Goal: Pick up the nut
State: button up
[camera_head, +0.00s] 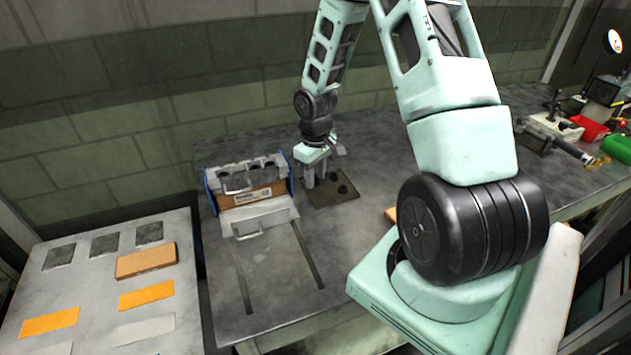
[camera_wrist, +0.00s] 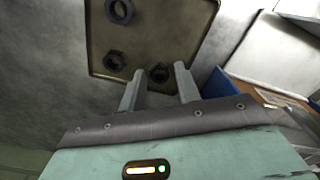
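Three dark round nuts show on a flat brown plate (camera_wrist: 140,40) in the wrist view. One nut (camera_wrist: 160,73) is seen between my fingertips, one nut (camera_wrist: 114,61) is to the left, and another nut (camera_wrist: 119,10) is at the top edge. My gripper (camera_wrist: 158,82) has its fingers apart with nothing held between them. In the head view my gripper (camera_head: 322,178) points down over the plate (camera_head: 345,201) on the table. I cannot tell its exact height above the nut. The arm and fingers hide part of the plate.
A grey fixture with blue sides (camera_head: 248,190) stands left of the plate on the grey table (camera_head: 285,285). A side table (camera_head: 100,280) with orange blocks is at the far left. Tools and a red bin (camera_head: 588,128) lie at the right. The table front is mostly clear.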

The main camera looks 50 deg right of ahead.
aim_at(316, 179)
grip_shut()
notch_tip(316, 179, up, 10)
dwell(0.6)
jog(key=shift+r, duration=0.1)
